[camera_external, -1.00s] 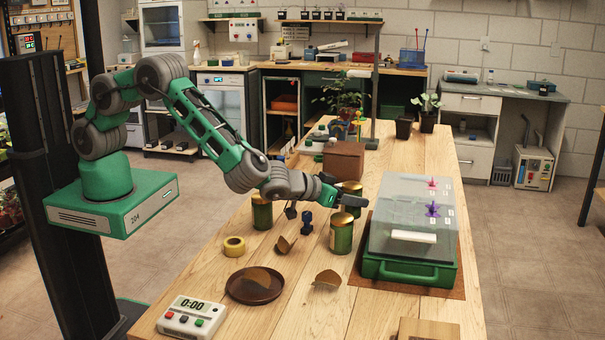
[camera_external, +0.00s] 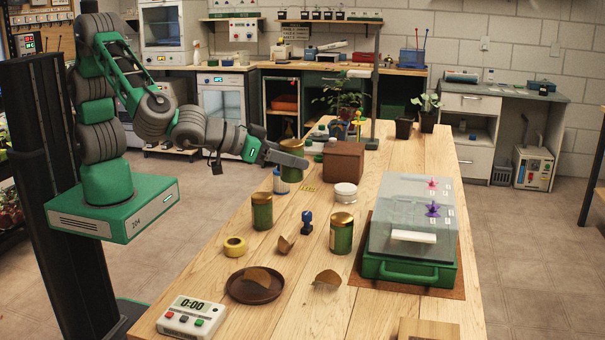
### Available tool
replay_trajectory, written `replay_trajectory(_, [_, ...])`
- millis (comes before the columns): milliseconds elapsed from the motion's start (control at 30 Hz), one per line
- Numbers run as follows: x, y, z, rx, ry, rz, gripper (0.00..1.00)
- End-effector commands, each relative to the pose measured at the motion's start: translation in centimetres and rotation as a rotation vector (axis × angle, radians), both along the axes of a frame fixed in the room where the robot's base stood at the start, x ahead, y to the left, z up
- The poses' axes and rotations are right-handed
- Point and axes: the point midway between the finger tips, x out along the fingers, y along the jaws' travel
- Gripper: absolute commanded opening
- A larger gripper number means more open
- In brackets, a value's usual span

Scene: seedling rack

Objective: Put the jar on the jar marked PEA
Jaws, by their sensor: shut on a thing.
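My gripper (camera_external: 290,161) is shut on a green jar with a gold lid (camera_external: 291,173) and holds it upright above the table, toward the back left. Its fingers cross the jar just under the lid and hide part of it. A similar green jar with a gold lid (camera_external: 262,213) stands on the table in front of the held jar, and another (camera_external: 341,235) stands further right, beside the green case. I cannot read any marking on the jars, so I cannot tell which one is marked PEA.
A blue and white bottle (camera_external: 281,184) stands just below the held jar in the picture. A white tub (camera_external: 345,193), a brown box (camera_external: 343,161), a blue dumbbell-shaped piece (camera_external: 306,223), yellow tape (camera_external: 235,247) and a brown dish (camera_external: 255,288) stand around. The green case (camera_external: 408,271) fills the right side.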

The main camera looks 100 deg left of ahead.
Motion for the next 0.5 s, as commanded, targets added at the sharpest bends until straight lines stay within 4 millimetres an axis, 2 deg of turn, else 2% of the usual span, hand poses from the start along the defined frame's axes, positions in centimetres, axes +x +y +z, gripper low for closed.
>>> replay_trajectory(33, [0.1, -2.7, 2.0, -0.004, -0.007, -0.048, 0.05])
replay_trajectory(200, [-1.0, -9.5, 5.8, -0.001, -0.003, -0.182, 0.05])
replay_trajectory(300, [-2.3, -12.5, 7.5, -0.002, -0.004, -0.246, 0.05])
replay_trajectory(500, [-5.8, -16.6, 10.5, -0.003, -0.002, -0.353, 0.05])
